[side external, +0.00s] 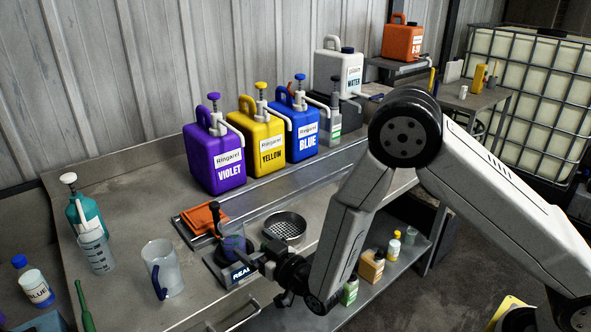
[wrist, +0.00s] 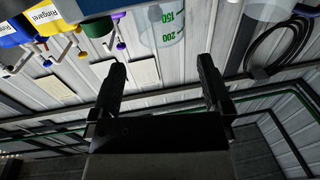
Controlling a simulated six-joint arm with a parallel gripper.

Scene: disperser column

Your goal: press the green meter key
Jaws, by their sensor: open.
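I cannot make out a green meter key in either view. A dark unit with a white-lettered front reading "REAL" (side external: 238,272) sits on the bench, partly hidden by my gripper. A small clear beaker with a bluish tint (side external: 232,240) stands at that unit. My gripper (side external: 250,257) is low beside the unit and beaker in the side view. In the wrist view its two dark fingers (wrist: 161,68) are spread with nothing between them. A clear beaker with green 150 and 200 marks (wrist: 165,28) shows beyond the fingertips.
Violet (side external: 215,160), yellow (side external: 264,145) and blue (side external: 298,130) canisters line the back. A round sieve (side external: 285,226) and an orange cloth (side external: 204,218) lie near the beaker. A clear jug (side external: 160,270) and a measuring cup (side external: 97,252) stand to the left.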

